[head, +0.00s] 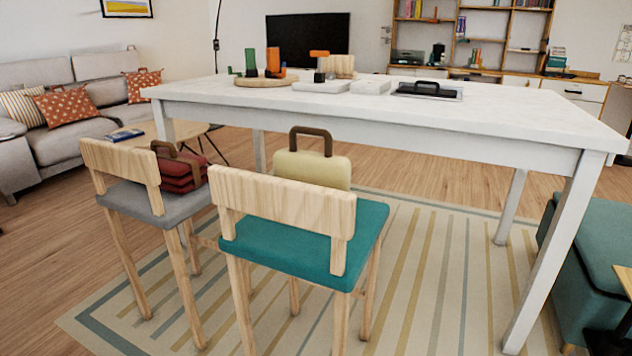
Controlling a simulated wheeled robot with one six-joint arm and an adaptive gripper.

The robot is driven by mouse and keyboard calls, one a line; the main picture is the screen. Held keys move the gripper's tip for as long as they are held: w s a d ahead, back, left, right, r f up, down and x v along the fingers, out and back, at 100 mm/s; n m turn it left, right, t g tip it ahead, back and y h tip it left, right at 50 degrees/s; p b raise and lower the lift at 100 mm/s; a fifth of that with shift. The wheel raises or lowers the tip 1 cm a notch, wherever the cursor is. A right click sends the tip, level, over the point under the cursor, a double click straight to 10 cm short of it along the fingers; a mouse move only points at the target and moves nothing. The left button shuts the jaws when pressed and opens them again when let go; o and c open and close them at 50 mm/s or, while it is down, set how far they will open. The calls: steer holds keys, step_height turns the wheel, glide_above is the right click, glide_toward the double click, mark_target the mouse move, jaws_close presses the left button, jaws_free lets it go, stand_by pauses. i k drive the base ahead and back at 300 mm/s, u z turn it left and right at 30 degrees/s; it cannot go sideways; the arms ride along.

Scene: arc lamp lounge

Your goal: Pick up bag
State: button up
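Two bags show in the head view. A cream-yellow bag (312,168) with an arched brown handle stands on the teal seat (300,250) of the nearer wooden chair. The chair's wooden backrest (283,200) hides its lower part. A dark red bag (182,172) with a dark brown handle sits on the grey seat (135,196) of the chair to the left. That chair's backrest partly hides its left side. Both bags are upright and apart from each other. My gripper is not in view.
A long white table (400,105) stands behind the chairs, holding a round wooden board, blocks and a black-handled tray (428,91). A striped rug (440,270) lies beneath. A teal bench (590,265) is at right, a grey sofa (60,90) at left. Floor at lower left is clear.

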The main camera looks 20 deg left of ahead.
mark_target(326, 169)
steer(key=z, duration=0.1)
steer(key=k, duration=0.35)
steer(key=u, duration=0.75)
steer(key=i, duration=1.1)
steer(key=u, duration=0.05)
